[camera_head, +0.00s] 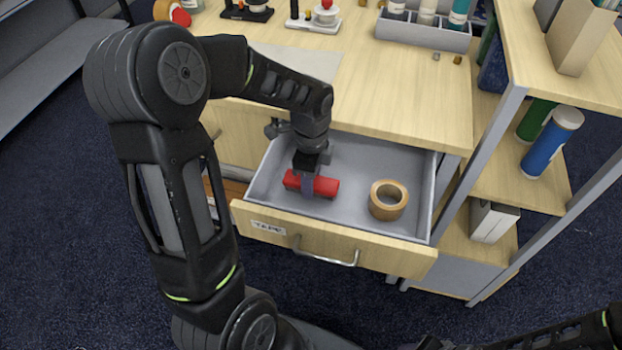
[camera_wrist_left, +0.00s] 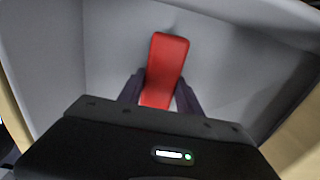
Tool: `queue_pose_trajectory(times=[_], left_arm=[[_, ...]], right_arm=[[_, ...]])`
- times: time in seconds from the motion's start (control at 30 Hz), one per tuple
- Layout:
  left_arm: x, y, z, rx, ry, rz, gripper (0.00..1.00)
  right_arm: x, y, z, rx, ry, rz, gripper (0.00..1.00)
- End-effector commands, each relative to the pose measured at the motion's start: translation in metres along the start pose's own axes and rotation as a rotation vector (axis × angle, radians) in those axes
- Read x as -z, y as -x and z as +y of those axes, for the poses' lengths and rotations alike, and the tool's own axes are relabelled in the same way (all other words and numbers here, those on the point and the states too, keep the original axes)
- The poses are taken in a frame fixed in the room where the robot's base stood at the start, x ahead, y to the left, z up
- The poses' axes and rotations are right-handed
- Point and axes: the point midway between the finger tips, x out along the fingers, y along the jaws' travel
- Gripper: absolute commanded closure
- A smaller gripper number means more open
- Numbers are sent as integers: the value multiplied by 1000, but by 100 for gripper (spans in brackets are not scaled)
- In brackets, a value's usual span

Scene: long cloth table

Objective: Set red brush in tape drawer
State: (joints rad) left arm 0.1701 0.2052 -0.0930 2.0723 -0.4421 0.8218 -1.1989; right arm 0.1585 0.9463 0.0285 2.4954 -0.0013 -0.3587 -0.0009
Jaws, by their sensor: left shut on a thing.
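The red brush (camera_head: 325,187) is a red block-like piece inside the open drawer labelled TAPE (camera_head: 400,257). My left gripper (camera_head: 308,186) reaches down into the drawer and is shut on the brush near its middle. In the left wrist view the red brush (camera_wrist_left: 166,65) lies between the two dark fingers of the left gripper (camera_wrist_left: 160,92), with the grey drawer walls around it. I cannot tell whether the brush touches the drawer floor. At the lower right of the head view part of my right arm shows, but its gripper does not.
A roll of tan tape (camera_head: 388,200) lies in the drawer's right part. The drawer's metal handle (camera_head: 326,251) faces front. Above is the wooden desk top (camera_head: 400,100) with a grey bottle tray (camera_head: 425,35). A shelf with a blue bottle (camera_head: 550,143) stands at right.

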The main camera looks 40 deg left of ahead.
Motion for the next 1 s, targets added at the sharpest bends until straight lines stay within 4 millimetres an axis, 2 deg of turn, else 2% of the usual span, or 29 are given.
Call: queue_pose_trajectory(times=[0.17, 0.2, 0.43, 0.77, 0.87, 1.0], left_arm=[[0, -4, 0, 0, 0, 0, 100], [0, -3, 0, 0, 0, 0, 56], [0, -3, 0, 0, 0, 0, 38], [0, 1, 0, 0, 0, 0, 37], [0, 7, 0, 1, 0, 0, 37], [0, 28, -1, 4, 2, 1, 37]], right_arm=[[0, -3, 1, 0, 0, 0, 64], [0, -2, 1, 0, 0, 0, 64], [0, -2, 1, 0, 0, 0, 64], [0, 1, 0, 0, 0, 0, 64], [0, 1, 0, 0, 0, 0, 64], [0, 3, -1, 0, 0, 0, 64]])
